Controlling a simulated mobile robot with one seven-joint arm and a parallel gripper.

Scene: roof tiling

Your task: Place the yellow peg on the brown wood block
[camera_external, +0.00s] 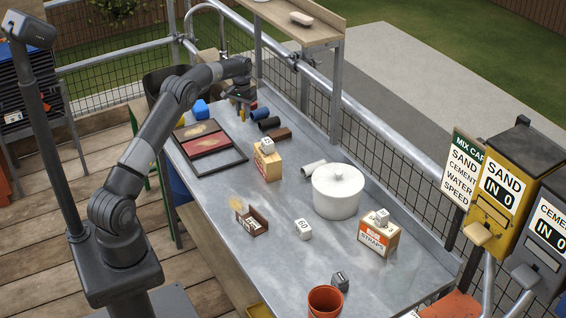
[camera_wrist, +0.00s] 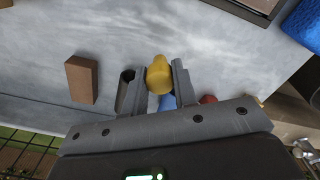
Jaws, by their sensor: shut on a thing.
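The yellow peg (camera_wrist: 160,74) sits between the fingers of my gripper (camera_wrist: 160,80) in the wrist view, and the gripper is shut on it. In the external view my gripper (camera_external: 241,103) is over the far part of the metal table, with a small bit of the peg (camera_external: 242,114) showing below it. The brown wood block (camera_wrist: 82,80) lies on the table left of the peg in the wrist view, apart from my gripper. In the external view the brown block (camera_external: 278,133) lies to the right and nearer, with nothing on top.
A blue cylinder (camera_external: 260,114) and a black cylinder (camera_external: 269,124) lie between my gripper and the block. A blue object (camera_external: 201,109) and a dark framed tray (camera_external: 222,162) are to the left. A tan box (camera_external: 267,164) and white pot (camera_external: 336,194) stand nearer.

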